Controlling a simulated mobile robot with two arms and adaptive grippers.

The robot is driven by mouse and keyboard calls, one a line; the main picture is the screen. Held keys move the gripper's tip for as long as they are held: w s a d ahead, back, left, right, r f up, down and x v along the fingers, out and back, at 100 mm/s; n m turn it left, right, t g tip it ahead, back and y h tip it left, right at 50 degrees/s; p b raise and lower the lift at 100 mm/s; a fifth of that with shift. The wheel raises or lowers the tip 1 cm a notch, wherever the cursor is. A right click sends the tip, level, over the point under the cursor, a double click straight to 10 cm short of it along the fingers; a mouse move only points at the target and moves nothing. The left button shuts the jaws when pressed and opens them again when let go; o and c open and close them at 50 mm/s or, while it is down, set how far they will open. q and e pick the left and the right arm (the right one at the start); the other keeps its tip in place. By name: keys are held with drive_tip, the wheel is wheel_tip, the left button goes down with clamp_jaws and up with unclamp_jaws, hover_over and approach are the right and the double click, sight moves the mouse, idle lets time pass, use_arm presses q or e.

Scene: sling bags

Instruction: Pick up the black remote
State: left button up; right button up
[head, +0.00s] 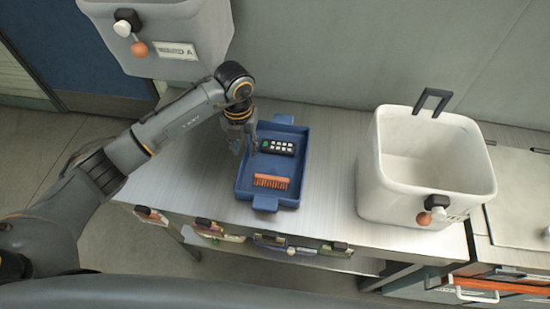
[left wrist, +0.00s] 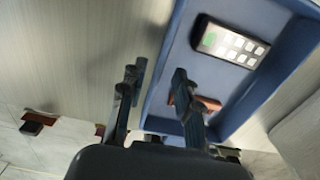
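The black remote (head: 277,147) lies flat in the far part of a blue tray (head: 245,187) on the counter. It has pale buttons and a green patch, and it also shows in the left wrist view (left wrist: 231,43). My left gripper (head: 241,150) points down at the tray's left wall, left of the remote and apart from it. In the left wrist view its two fingers (left wrist: 157,82) are spread with nothing between them, one outside the tray wall and one over the tray. My right gripper is in neither view.
An orange-brown brush (head: 271,182) lies in the near part of the tray. A white bin (head: 376,190) with a dark handle stands to the right. A grey container (head: 185,65) labelled "A" hangs at upper left. Counter left of the tray is bare.

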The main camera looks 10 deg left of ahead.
sight(245, 152)
use_arm(q)
drive_tip(key=shift+f, duration=1.55)
drive_tip(key=shift+r, duration=0.1)
clamp_jaws()
